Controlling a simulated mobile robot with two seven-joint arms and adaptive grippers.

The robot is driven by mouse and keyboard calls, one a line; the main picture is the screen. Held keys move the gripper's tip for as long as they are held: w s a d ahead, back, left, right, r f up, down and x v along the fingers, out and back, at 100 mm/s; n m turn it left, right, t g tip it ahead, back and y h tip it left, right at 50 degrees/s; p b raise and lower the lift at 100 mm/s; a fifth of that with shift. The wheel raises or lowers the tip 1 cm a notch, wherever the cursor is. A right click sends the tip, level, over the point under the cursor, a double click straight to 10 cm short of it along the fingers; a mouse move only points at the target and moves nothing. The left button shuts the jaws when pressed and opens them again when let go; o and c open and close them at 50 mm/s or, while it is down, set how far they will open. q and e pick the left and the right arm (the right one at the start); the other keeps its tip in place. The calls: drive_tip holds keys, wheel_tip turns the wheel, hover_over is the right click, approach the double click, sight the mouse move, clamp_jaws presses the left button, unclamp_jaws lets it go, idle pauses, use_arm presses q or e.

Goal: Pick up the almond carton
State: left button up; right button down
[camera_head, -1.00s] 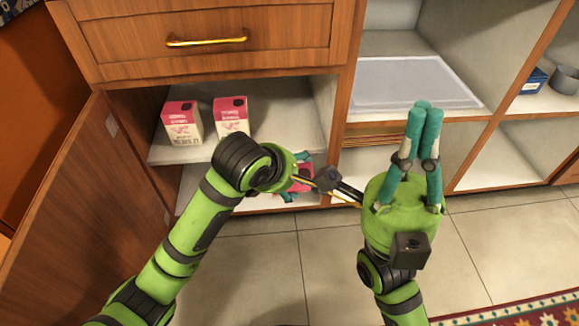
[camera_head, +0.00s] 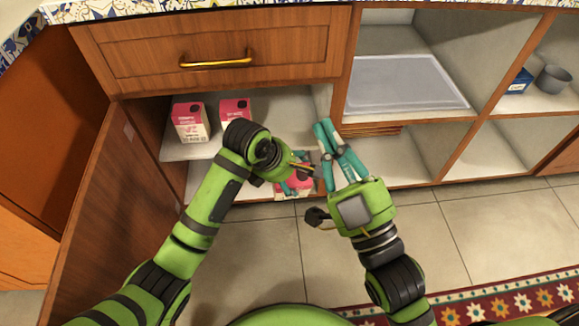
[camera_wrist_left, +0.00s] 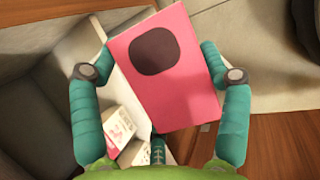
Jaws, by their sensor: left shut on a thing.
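A pink carton (camera_head: 296,189) with a dark round cap is in my left gripper (camera_head: 290,180), at the front of the lower cabinet space. The left wrist view shows the carton's pink top (camera_wrist_left: 185,95) between the teal fingers, one on each side. Its label is not readable, so I cannot confirm that it is the almond one. My left arm hides part of it in the head view. My right gripper (camera_head: 325,128) is empty, its teal fingers together, just right of the left gripper and in front of the cabinet.
Two pink and white cartons (camera_head: 190,122) (camera_head: 235,108) stand on the shelf (camera_head: 280,110) above. An open wooden door (camera_head: 105,205) is at left. A drawer (camera_head: 215,50) is above. Open shelves with a clear tray (camera_head: 405,82) lie right.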

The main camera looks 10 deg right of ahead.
use_arm(q)
drive_tip(key=shift+r+g+p, duration=0.1)
drive_tip(key=shift+g+p, duration=0.2)
drive_tip(key=shift+p, duration=0.35)
drive_tip(key=shift+g+p, duration=0.3)
drive_tip(key=shift+p, duration=0.45)
use_arm(e)
drive_tip(key=w+d+f+m+g+h, duration=0.1)
drive_tip(key=d+f+g+h, duration=0.2)
drive_tip(key=f, duration=0.5)
drive_tip(key=d+f+m+g+h, duration=0.1)
drive_tip(key=d+f+g+h, duration=0.15)
drive_tip(key=f+g, duration=0.4)
use_arm(q)
drive_tip(key=shift+g+p, duration=0.3)
drive_tip(key=shift+p, duration=0.3)
drive_tip(key=shift+n+g+p, duration=0.3)
drive_tip(key=shift+g+p, duration=0.4)
drive_tip(key=shift+p, duration=0.35)
use_arm(e)
drive_tip(key=s+d+f+m+g+h, duration=0.1)
drive_tip(key=s+d+f+g+h, duration=0.1)
drive_tip(key=s+d+f+g, duration=0.3)
drive_tip(key=shift+s+f+g+h, duration=0.35)
drive_tip(key=shift+s+f+g, duration=1.5)
drive_tip(key=shift+s+f, duration=2.1)
drive_tip(key=shift+w+f, duration=0.2)
drive_tip(key=shift+w, duration=0.05)
